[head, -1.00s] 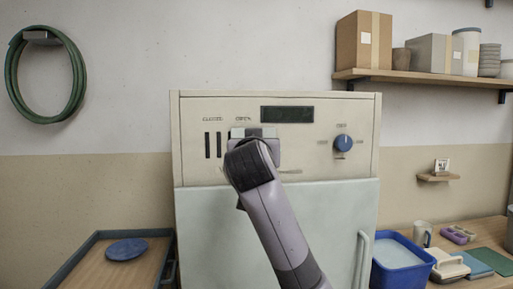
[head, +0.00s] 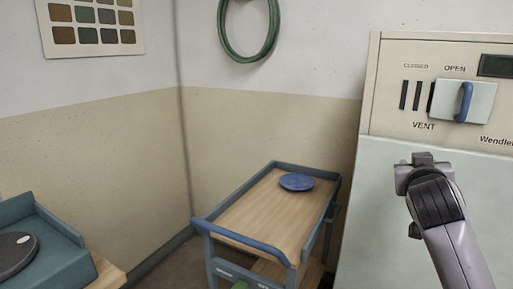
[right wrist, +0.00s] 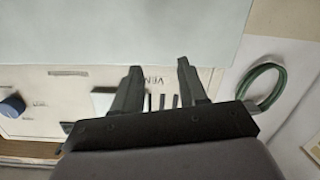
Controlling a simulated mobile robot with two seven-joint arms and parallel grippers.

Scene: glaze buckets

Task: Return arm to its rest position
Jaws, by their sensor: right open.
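My right arm comes in from the lower right of the head view. Its gripper (head: 420,162) is in front of the pale kiln door (head: 385,190), below the vent panel. In the right wrist view the two dark fingers (right wrist: 160,72) stand apart with nothing between them. The vent's sliding plate with its blue handle (head: 465,102) is under the OPEN label, with dark slots showing to its left. The gripper is clear of the handle. My left gripper is in neither view.
A cart (head: 232,215) with a blue disc (head: 297,182) on top stands left of the kiln. A teal unit (head: 50,245) is at the lower left. A green hose (head: 226,42) hangs on the wall. Floor shows between the unit and the cart.

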